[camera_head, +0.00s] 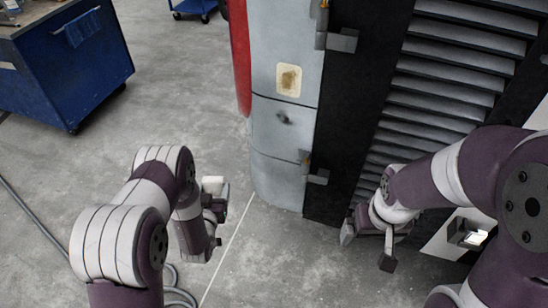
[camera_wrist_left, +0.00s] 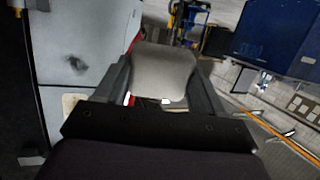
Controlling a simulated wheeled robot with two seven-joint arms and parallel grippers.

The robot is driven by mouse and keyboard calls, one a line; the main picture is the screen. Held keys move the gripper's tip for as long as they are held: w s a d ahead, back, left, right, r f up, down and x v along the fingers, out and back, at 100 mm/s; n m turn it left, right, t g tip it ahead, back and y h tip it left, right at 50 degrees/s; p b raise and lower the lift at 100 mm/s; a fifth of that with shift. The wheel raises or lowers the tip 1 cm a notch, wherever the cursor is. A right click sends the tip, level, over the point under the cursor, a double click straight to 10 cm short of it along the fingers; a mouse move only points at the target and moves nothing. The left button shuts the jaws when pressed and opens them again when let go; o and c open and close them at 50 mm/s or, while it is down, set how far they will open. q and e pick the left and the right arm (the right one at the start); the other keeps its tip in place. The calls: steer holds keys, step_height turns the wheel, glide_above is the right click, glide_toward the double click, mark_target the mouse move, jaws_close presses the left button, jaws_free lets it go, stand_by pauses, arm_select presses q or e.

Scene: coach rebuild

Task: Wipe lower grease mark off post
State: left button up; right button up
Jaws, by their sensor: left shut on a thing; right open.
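The post (camera_head: 283,185) is a pale grey-blue panelled upright at the upper centre of the head view. A dark grease mark (camera_head: 285,118) lies on its middle panel; it also shows in the left wrist view (camera_wrist_left: 75,63). Above it in the head view is a beige patch (camera_head: 288,80) with a brown stain. My left gripper (camera_head: 214,200) is shut on a pale grey pad (camera_wrist_left: 165,72), left of the post and apart from it. The pad's white end shows in the head view (camera_head: 213,184). My right gripper (camera_head: 368,247) is open and empty, low in front of the louvred panel.
Right of the post are a black frame (camera_head: 362,100) with small brackets and a grey louvred panel (camera_head: 450,75). A red panel (camera_head: 240,55) borders the post's left. A blue cabinet (camera_head: 65,75) stands at upper left. A hose (camera_head: 35,215) lies on the floor.

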arm_select(q)
steer(key=r+t, duration=0.1)
steer(key=s+r+t+b, duration=0.2)
steer(key=shift+d+r, duration=0.2)
steer(key=shift+d, duration=0.15)
steer(key=m+h, duration=0.3)
steer(key=h, duration=0.2)
glide_toward(287, 124)
steer(key=shift+m+g+h, duration=0.3)
steer(key=shift+g, duration=0.1)
steer(key=shift+a+r+b+x, duration=0.15)
steer(key=shift+b+x, duration=0.55)
steer(key=shift+x, duration=0.4)
steer(key=shift+a+r+b+x, duration=0.1)
steer(key=shift+b+x, duration=0.55)
steer(key=shift+x, duration=0.5)
steer(key=shift+b+x, duration=0.95)
steer(key=shift+x, duration=0.05)
